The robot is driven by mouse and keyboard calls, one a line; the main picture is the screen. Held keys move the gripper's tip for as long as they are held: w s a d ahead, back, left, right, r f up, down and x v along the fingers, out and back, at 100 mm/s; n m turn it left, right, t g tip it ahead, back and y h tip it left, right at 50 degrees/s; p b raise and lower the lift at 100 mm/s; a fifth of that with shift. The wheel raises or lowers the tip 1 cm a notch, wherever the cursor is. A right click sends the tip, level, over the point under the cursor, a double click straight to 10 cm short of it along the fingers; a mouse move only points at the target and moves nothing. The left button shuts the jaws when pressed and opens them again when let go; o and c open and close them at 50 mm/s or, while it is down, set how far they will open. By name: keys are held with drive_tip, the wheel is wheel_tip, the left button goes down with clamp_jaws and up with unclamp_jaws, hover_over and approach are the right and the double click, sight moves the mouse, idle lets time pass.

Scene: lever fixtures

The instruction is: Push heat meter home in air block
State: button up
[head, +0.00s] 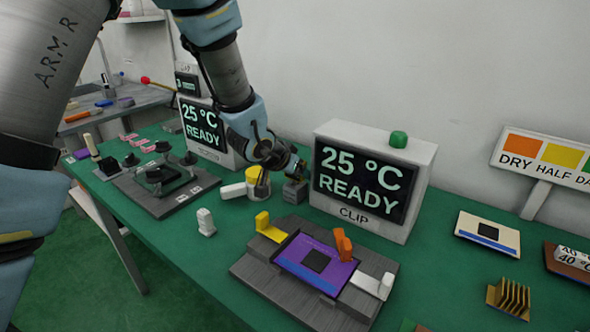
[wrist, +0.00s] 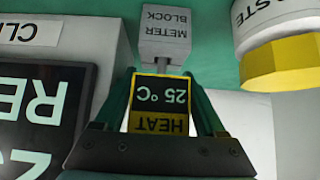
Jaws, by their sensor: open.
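The heat meter (wrist: 160,97), yellow-edged with a black face reading 25 °C and HEAT, sits between the fingers of my gripper (wrist: 163,105) in the wrist view. My gripper's jaws are open around it. A pale stem at the meter's far end meets a grey block (wrist: 165,45) labelled METER BLOCK; how deep it sits is not clear. In the head view my gripper (head: 288,165) is above the small grey block (head: 295,192), left of the CLIP display, and mostly hides the meter. No block labelled air is readable.
A white paste pot with a yellow band (wrist: 285,50) stands close beside my gripper. The CLIP display box (head: 370,180) reading 25 °C READY stands right of it. A clamp fixture with a purple board (head: 315,262) lies in front.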

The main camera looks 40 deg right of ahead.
drive_tip(key=shift+c, duration=0.4)
drive_tip(key=c, duration=0.9)
drive_tip(key=shift+r, duration=0.15)
